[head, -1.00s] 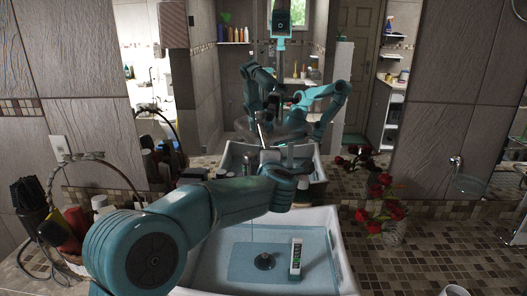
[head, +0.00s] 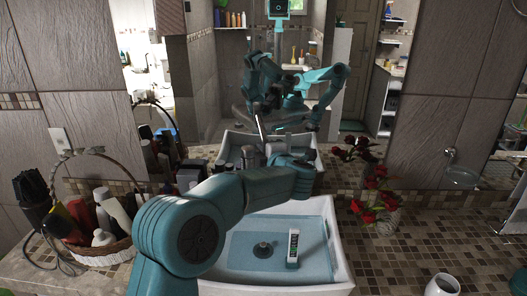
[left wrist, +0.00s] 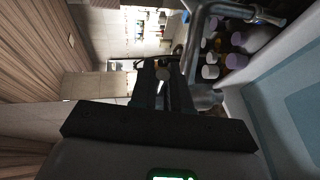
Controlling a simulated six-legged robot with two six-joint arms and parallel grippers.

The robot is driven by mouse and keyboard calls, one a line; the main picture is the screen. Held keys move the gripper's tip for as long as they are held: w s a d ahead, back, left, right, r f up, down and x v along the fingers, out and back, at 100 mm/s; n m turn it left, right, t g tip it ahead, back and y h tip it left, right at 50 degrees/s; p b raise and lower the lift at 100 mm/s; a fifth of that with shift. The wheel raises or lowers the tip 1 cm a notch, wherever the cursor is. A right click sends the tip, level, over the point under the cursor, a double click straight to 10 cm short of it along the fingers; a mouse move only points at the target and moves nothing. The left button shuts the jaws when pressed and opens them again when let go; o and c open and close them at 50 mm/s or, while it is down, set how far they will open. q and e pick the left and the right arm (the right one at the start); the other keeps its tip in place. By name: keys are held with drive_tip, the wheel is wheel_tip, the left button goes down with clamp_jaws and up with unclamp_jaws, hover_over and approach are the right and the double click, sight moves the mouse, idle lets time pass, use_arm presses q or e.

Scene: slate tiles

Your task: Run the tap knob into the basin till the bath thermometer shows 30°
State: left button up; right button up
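The white basin (head: 337,250) holds pale blue water over a dark drain (head: 263,250). The bath thermometer (head: 293,246), white with a dark and green face, stands upright in the basin; its reading is too small to make out. My left arm reaches across the basin to the tap behind it. In the left wrist view my left gripper (left wrist: 164,82) has its two dark fingers close together on either side of the round-ended tap knob (left wrist: 163,73). The tap spout (left wrist: 243,12) curves beside them. In the head view my arm hides most of the tap. My right gripper shows only as a reflection.
A wicker basket of bottles (head: 108,240) stands left of the basin. A vase of red flowers (head: 382,212) stands to its right, and a white cup (head: 442,286) at the front right. A mirror behind the tap reflects my body. The right-hand tiled counter is mostly clear.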

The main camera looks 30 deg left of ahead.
use_arm(q)
drive_tip(key=o, duration=0.3)
drive_tip(key=shift+o, duration=0.2)
drive_tip(key=b+v, duration=0.4)
drive_tip(key=v, duration=1.2)
drive_tip(key=shift+b, duration=0.3)
drive_tip(key=shift+d+r, duration=0.1)
